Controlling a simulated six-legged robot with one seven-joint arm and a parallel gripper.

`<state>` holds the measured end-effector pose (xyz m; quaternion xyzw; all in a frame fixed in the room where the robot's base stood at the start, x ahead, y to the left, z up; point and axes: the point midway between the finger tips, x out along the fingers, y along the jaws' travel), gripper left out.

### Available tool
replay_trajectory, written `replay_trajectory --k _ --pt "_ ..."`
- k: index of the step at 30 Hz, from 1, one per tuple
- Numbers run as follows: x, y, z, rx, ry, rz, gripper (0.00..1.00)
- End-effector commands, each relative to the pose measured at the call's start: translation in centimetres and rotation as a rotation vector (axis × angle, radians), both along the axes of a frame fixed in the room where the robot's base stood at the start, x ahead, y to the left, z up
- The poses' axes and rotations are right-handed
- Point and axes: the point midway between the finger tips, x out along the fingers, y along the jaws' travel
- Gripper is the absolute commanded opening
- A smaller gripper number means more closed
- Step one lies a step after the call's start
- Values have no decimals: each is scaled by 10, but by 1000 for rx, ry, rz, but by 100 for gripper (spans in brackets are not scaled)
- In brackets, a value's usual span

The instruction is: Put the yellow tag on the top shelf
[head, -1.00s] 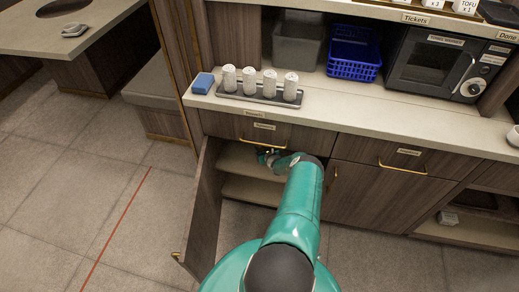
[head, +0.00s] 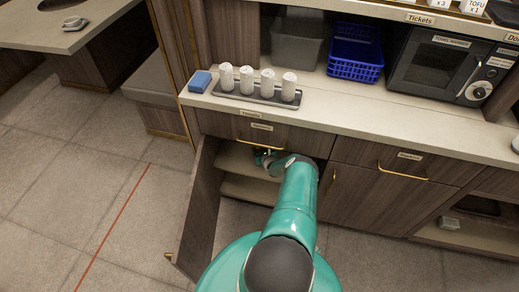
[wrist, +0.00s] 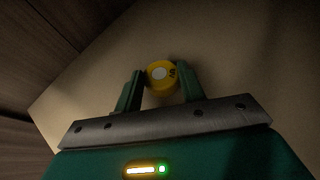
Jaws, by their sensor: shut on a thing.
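The yellow tag (wrist: 160,75) is a round yellow disc with a pale centre and a dark mark. In the wrist view it sits between the two green fingers of my gripper (wrist: 160,88), which is shut on it. In the head view my gripper (head: 265,158) reaches into the open cabinet below the counter, at the level of its upper part; the tag cannot be made out there. The cabinet has an upper shelf (head: 236,163) and a lower board (head: 240,190). A pale surface lies behind the tag in the wrist view.
The cabinet door (head: 200,205) stands open on the left. A drawer front (head: 290,138) is just above my arm.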

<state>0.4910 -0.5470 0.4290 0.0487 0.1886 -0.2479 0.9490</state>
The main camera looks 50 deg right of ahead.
Motion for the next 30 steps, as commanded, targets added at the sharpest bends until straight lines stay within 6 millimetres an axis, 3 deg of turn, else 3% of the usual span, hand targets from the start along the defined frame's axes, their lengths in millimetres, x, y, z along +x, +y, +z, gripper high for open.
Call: replay_trajectory --k 1,2,5,19,30 --pt "0 0 0 0 -1 -1 18" --pt "0 0 0 0 0 -1 41" --pt "0 1 0 0 0 -1 61" --pt "-5 3 3 2 -1 0 61" --pt "-43 23 21 2 0 0 61"
